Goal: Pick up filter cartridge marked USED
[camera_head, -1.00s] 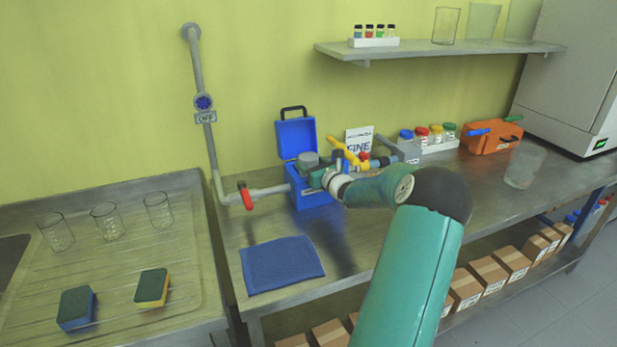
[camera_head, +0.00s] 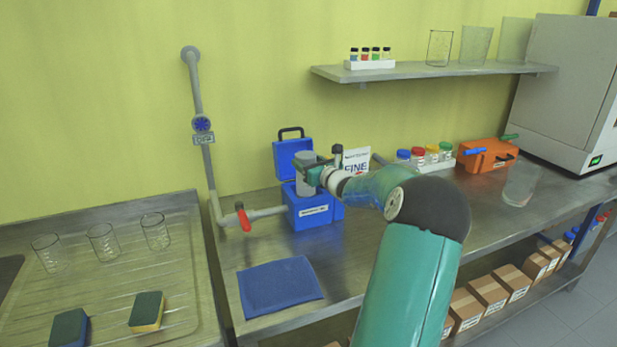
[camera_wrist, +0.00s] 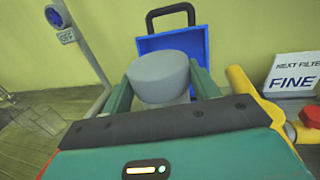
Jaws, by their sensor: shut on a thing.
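A grey cylindrical filter cartridge (camera_head: 305,172) is held upright between the fingers of my gripper (camera_head: 312,174), above the open blue box (camera_head: 313,210). In the wrist view the grey cartridge (camera_wrist: 160,78) sits between the two green fingers of my gripper (camera_wrist: 162,92), with its flat round top showing. No USED mark is readable on it. The box's blue lid (camera_wrist: 172,45) with a black handle stands open behind the cartridge. The cartridge's lower end is hidden in the wrist view.
A sign reading FINE (camera_head: 356,162) stands behind my arm, near a yellow handle (camera_wrist: 255,95). A pipe with a red-handled valve (camera_head: 243,217) runs left of the box. A blue cloth (camera_head: 279,287) lies in front. Jars (camera_head: 425,155) and an orange box (camera_head: 487,155) stand right.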

